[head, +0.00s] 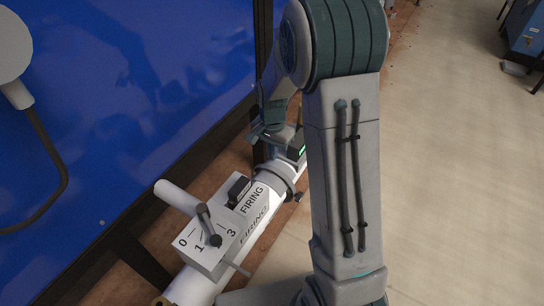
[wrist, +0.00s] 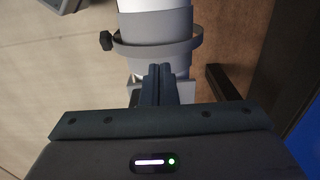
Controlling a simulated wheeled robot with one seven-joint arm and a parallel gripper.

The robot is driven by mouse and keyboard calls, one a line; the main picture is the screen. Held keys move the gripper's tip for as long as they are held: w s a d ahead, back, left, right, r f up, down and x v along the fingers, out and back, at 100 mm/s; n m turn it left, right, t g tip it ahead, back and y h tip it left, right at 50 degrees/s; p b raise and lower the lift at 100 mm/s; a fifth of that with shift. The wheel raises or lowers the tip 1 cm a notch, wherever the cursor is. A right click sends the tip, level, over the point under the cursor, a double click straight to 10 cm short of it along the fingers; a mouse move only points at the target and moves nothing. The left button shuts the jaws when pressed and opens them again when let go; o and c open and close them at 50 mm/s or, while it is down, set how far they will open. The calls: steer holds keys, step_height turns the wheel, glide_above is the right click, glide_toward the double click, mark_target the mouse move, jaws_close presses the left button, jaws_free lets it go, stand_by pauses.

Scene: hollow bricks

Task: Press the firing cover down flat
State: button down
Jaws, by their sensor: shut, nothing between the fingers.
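A white control box (head: 208,243) marked 0, 1 and 3 sits on a white tube (head: 262,208) in the head view. A small black piece (head: 238,189) stands on the box beside the word FIRING. I cannot tell for sure whether it is the firing cover or how far it is tilted. My gripper (wrist: 160,70) is shut and empty in the wrist view, its fingertips near the tube's grey ring. In the head view it is partly hidden by my arm, around the tube's upper end, apart from the control box.
A grey lever (head: 207,222) and a white cylinder (head: 178,197) stick out at the box. A grey ring clamp (head: 281,176) circles the tube; it also shows in the wrist view (wrist: 158,50). A blue panel (head: 130,90) stands left. The floor at right is largely clear.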

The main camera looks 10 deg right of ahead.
step_height(320, 180, up, 8)
steer(key=p, duration=0.1)
steer(key=shift+f, duration=0.1)
stand_by(0.5)
